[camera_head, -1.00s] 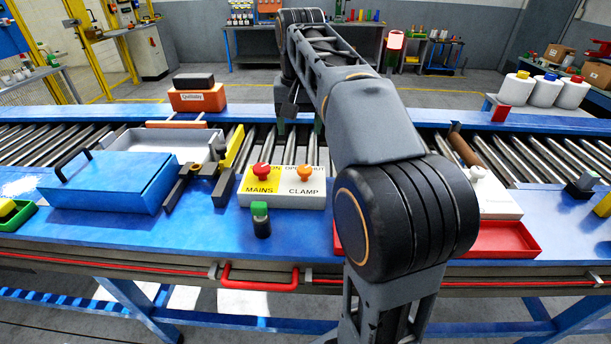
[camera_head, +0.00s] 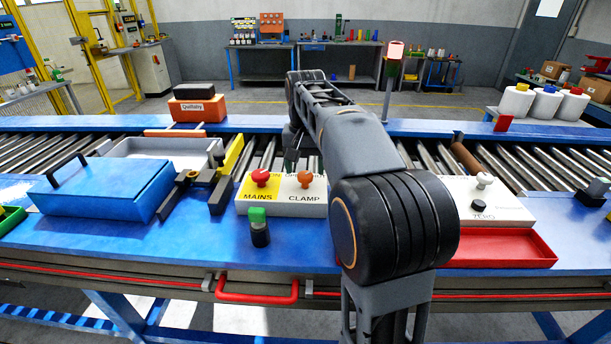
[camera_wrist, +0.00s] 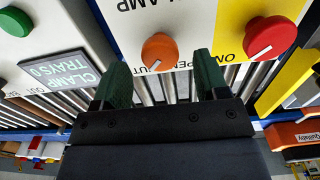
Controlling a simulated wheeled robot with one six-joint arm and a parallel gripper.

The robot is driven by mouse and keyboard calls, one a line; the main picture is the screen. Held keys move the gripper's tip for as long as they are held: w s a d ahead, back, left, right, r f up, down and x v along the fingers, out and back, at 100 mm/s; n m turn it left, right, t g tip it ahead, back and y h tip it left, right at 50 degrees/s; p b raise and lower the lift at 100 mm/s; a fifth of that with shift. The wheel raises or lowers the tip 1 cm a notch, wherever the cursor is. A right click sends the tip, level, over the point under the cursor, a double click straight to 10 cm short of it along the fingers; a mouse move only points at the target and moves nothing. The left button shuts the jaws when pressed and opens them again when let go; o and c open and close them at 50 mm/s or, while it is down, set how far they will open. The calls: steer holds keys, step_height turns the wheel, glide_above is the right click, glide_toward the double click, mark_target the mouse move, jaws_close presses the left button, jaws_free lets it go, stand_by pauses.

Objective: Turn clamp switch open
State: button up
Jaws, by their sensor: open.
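The clamp switch is an orange knob (camera_head: 305,178) on the white half of a yellow and white panel, above the word CLAMP. In the wrist view the orange knob (camera_wrist: 159,50) lies just beyond my gripper (camera_wrist: 163,75), between the lines of its two green fingers. The fingers are spread apart with nothing between them and look short of the knob. A white mark on the knob points toward the bottom of the wrist view. Lettering beside it is partly hidden by the fingers.
The red MAINS knob (camera_head: 261,177) stands close beside the clamp switch on the yellow half. A CLAMP sign (camera_wrist: 62,75) shows left in the wrist view. Rollers run behind. A red tray (camera_head: 500,250) lies at right.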

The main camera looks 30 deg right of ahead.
steer(key=shift+f, duration=1.15)
steer(key=c, duration=0.9)
